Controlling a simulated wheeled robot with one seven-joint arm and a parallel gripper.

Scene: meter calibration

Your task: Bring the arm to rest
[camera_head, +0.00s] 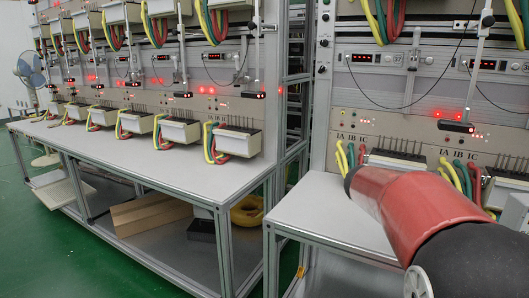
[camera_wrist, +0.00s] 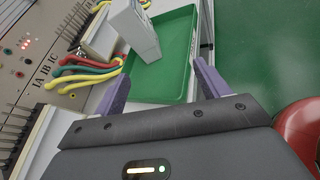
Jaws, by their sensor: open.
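My gripper (camera_wrist: 162,70) shows in the wrist view with its two purple fingers spread wide apart. Nothing is held between them. Beyond the fingers lies a green tray (camera_wrist: 178,62) on the light bench. A pale grey box-shaped device (camera_wrist: 135,28) stands at the tray's left side; I cannot tell whether it is in the tray or beside it. In the head view my red and black arm reaches over the right bench, and my gripper is not seen there.
The right bench (camera_head: 300,205) carries a terminal block (camera_head: 395,160) with yellow, green and red cables close to my arm. The cables (camera_wrist: 90,68) also show left of my gripper. The long left bench (camera_head: 190,172) holds a row of meters along its back. Green floor is open at left.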

